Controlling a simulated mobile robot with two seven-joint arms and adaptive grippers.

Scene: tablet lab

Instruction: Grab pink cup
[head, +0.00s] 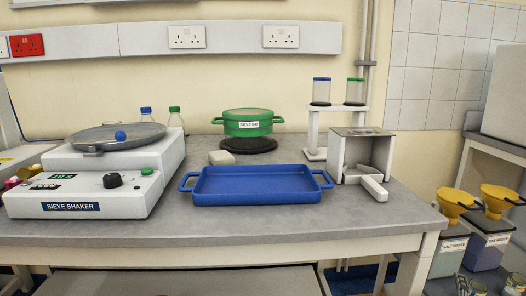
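No thing that I can clearly make out as a pink cup is in the head view. A small pink or magenta item (11,183) shows at the far left edge, partly hidden by the sieve shaker (85,190). It is too small and cut off to tell whether it is a cup. Neither of my grippers is in view.
A blue tray (255,171) lies empty mid-bench. Behind it are a green pot (247,123) and a pale block (221,158). A white stand with two jars and an open grey box (362,151) stand right. Yellow funnels (455,201) sit on waste containers beyond the bench.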

